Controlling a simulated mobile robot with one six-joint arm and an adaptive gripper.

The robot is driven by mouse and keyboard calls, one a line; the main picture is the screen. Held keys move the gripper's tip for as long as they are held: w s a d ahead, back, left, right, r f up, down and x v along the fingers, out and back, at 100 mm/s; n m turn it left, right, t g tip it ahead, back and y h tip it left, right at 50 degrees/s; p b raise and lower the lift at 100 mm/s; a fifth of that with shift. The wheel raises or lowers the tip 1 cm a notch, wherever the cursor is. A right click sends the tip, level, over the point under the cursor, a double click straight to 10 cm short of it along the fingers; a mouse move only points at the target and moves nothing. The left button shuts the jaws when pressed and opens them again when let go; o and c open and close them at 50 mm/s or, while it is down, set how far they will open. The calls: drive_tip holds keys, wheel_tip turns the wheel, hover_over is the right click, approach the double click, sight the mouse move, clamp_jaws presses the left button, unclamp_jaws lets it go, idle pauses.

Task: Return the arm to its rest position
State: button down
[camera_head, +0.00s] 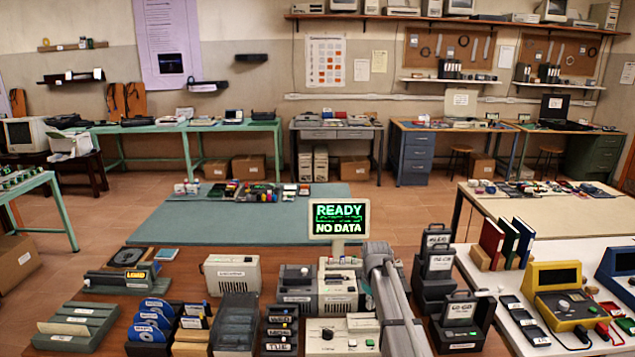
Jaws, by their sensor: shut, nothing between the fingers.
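Part of my arm (392,295) shows at the lower middle right as grey tubes. It rises from the bottom edge to a rounded joint just right of the sign. My gripper cannot be made out in this view. The arm stands in front of the near table, between a grey device (338,295) on its left and black labelled holders (437,262) on its right. It hides part of the table behind it.
A sign (339,219) reading "READY NO DATA" stands behind the devices. Disc holders (153,322) and a beige box (232,272) crowd the near table's left. A yellow device (555,285) sits on the white table at right. Open floor (405,205) lies beyond.

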drive_tip(key=s+m, duration=0.5)
drive_tip(key=s, duration=1.8)
drive_tip(key=shift+s+a, duration=0.2)
drive_tip(key=shift+a, duration=0.15)
drive_tip(key=shift+w, duration=0.1)
